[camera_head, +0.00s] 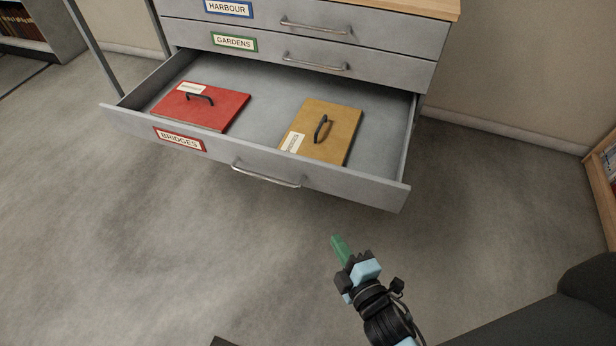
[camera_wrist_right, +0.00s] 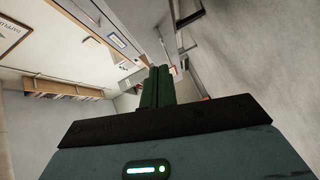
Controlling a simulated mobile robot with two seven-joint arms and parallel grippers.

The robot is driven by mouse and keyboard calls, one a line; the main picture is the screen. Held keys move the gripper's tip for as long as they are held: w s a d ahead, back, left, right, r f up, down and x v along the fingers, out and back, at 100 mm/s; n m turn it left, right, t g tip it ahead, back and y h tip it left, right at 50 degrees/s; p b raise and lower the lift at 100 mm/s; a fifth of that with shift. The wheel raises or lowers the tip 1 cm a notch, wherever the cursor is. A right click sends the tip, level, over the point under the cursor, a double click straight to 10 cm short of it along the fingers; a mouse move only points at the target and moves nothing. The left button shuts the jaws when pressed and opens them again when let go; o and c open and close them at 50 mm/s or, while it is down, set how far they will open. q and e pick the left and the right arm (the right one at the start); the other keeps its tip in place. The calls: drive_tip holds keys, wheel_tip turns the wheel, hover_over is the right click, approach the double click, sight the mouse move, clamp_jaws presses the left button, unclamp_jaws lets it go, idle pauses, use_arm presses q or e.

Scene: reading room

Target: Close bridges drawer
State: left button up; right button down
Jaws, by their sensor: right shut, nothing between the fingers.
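The bridges drawer (camera_head: 310,182) is pulled far out of the grey cabinet in the head view. It carries a red-framed BRIDGES label (camera_head: 179,138) and a curved metal handle (camera_head: 265,176). Inside lie a red folder (camera_head: 203,108) at the left and a tan folder (camera_head: 335,130) right of the middle, each with a dark handle. My right gripper (camera_head: 337,243) has green fingers, which are shut and empty. It is in front of the drawer, below and right of its handle, apart from it. Its shut fingers also show in the right wrist view (camera_wrist_right: 157,88). My left gripper is not in view.
Above it, the gardens drawer (camera_head: 390,63) and harbour drawer (camera_head: 385,33) are shut, each with a metal handle. A wooden shelf unit (camera_head: 602,190) stands at the right edge, and a bookshelf (camera_head: 45,35) at the back left. The floor in front is clear.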

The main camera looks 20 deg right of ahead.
drive_tip(key=w+a+r+n+t+b, duration=0.1)
drive_tip(key=w+a+r+n+t, duration=0.15)
drive_tip(key=w, duration=0.35)
drive_tip(key=b, duration=0.2)
approach(304, 162)
drive_tip(key=w+a, duration=0.3)
drive_tip(key=w, duration=0.1)
drive_tip(key=w+d, duration=0.2)
drive_tip(key=shift+d+r+n+g+y+b, duration=0.1)
drive_tip(key=shift+r+n+g+y+b, duration=0.15)
drive_tip(key=shift+g+y+b, duration=0.15)
drive_tip(key=shift+d, duration=0.1)
